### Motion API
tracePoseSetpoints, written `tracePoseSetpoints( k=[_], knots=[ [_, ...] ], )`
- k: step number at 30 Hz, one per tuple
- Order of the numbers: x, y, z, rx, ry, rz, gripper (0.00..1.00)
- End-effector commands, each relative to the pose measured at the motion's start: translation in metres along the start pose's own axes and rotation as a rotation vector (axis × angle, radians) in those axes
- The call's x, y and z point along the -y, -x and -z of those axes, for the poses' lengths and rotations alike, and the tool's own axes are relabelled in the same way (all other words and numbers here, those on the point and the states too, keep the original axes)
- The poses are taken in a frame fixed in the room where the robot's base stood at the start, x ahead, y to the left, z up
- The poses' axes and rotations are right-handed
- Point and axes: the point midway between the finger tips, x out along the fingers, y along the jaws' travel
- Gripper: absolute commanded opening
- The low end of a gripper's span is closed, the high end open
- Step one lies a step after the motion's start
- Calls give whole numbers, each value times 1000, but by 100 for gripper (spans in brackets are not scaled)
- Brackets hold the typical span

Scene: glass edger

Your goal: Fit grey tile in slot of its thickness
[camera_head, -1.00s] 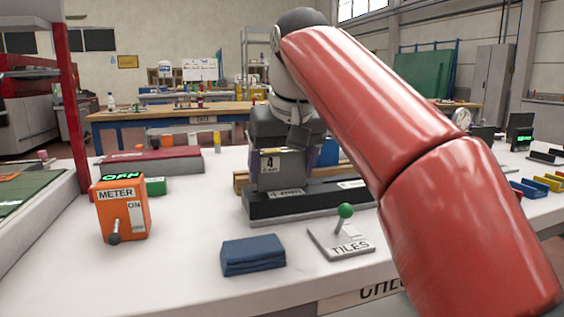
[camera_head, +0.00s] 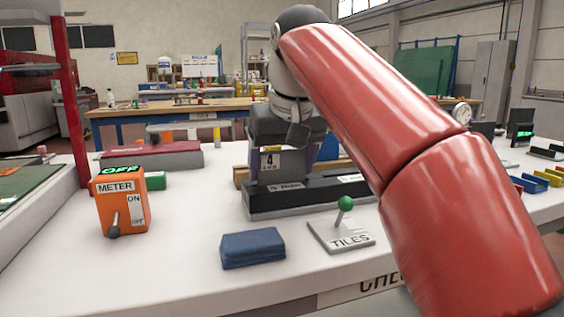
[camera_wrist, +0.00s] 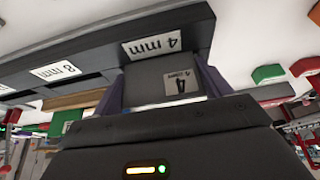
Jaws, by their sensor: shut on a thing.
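My gripper (camera_head: 284,160) is shut on the grey tile (camera_head: 270,172), which bears a label with a 4. The tile stands upright between the purple-grey fingers. It is at the left part of the long dark slotted block (camera_head: 318,194). In the wrist view, the tile (camera_wrist: 143,90) meets the block (camera_wrist: 95,52) beside the "4 mm" label, with the "8 mm" label further left. The tile's lower edge is hidden by the block, so I cannot tell how deep it sits. The wrist view also shows the gripper (camera_wrist: 158,88).
An orange meter box (camera_head: 120,203) reading OFF stands at the left. A folded blue cloth (camera_head: 253,249) and a TILES plate with a green-knobbed lever (camera_head: 344,234) lie in front of the block. Red and green items lie behind the meter. The front left tabletop is clear.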

Motion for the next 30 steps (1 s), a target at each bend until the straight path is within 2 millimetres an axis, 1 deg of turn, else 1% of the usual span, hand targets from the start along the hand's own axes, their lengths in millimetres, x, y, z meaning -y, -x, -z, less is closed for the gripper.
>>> tracePoseSetpoints(
  k=[9, 10, 15, 17, 20, 30],
  knots=[
    [0, -4, -2, -1, 0, 0, 36],
    [0, -4, -2, -2, 0, 0, 79],
    [0, -4, -2, -1, 0, 0, 100],
    [0, -4, -2, -1, 0, 0, 100],
    [0, 2, -1, -1, 0, 0, 100],
    [0, 58, 0, -3, 0, 0, 100]
  ],
)
